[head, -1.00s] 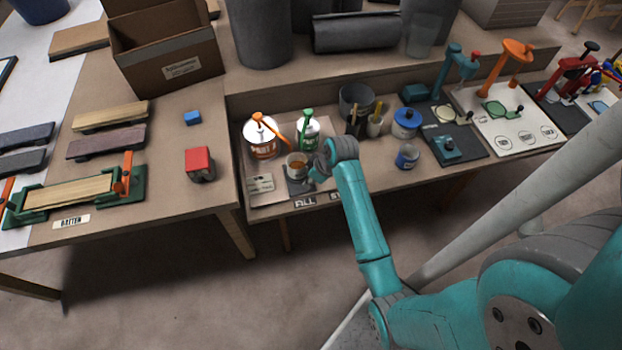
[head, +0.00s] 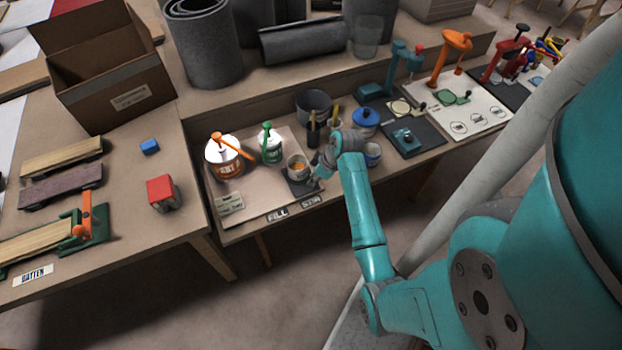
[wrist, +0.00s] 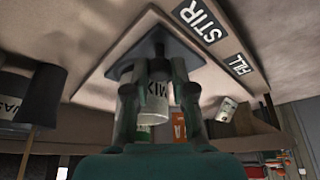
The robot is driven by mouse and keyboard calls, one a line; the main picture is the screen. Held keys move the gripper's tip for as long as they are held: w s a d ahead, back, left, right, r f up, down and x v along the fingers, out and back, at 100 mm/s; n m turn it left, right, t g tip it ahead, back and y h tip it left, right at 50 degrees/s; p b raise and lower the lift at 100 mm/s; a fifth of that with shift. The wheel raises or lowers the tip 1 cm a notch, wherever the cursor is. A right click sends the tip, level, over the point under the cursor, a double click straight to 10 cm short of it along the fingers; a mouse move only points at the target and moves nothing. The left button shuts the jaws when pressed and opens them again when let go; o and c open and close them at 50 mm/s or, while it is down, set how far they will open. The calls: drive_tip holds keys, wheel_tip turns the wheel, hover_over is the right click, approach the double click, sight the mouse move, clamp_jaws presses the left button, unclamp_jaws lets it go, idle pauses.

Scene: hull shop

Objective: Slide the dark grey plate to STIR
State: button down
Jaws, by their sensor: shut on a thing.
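The dark grey plate (head: 298,187) lies on the pale board on the bench, behind the STIR label (head: 310,202) and right of the FILL label (head: 277,214). A grey cup (head: 296,175) with orange contents stands on it; the wrist view shows the cup's MIX lettering (wrist: 152,100). My gripper (head: 319,178) is at the plate's right side, shut on the plate. In the wrist view my fingers (wrist: 159,72) partly hide the plate (wrist: 180,52) and cup. The STIR label (wrist: 200,20) is close to the plate there. The exact grip point is hidden.
A brush pot (head: 313,142) and a blue-lidded tin (head: 366,122) stand behind and to the right. A small card (head: 230,203) lies left of the plate.

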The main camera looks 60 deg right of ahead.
drive_tip(key=shift+s+d, duration=0.15)
drive_tip(key=shift+d, duration=0.1)
drive_tip(key=c, duration=1)
unclamp_jaws()
drive_tip(key=shift+r, duration=0.1)
drive_tip(key=a+v, duration=0.1)
drive_tip(key=v, duration=1.1)
drive_tip(key=shift+d, duration=0.45)
